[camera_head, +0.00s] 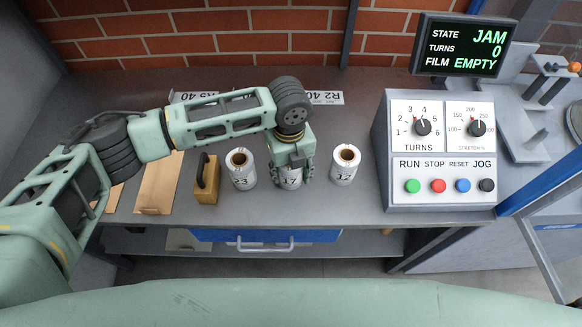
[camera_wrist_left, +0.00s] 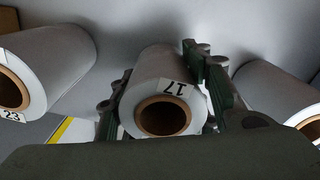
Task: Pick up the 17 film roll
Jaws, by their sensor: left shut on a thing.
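The 17 film roll (camera_head: 290,179) stands upright on the grey bench, between two other rolls. My left gripper (camera_head: 291,176) reaches down over it from above, with a finger on each side, and is shut on it. In the left wrist view the 17 roll (camera_wrist_left: 160,90) shows its label and brown core between the fingers of the gripper (camera_wrist_left: 163,88). The head view does not show clearly whether its base touches the bench. My right gripper is not in view.
The 23 roll (camera_head: 241,170) stands close on the left and another roll (camera_head: 345,165) on the right. A wooden block with a dark handle (camera_head: 206,180) is further left. A control box (camera_head: 437,150) stands at the right. A screen (camera_head: 463,47) reads JAM and FILM EMPTY.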

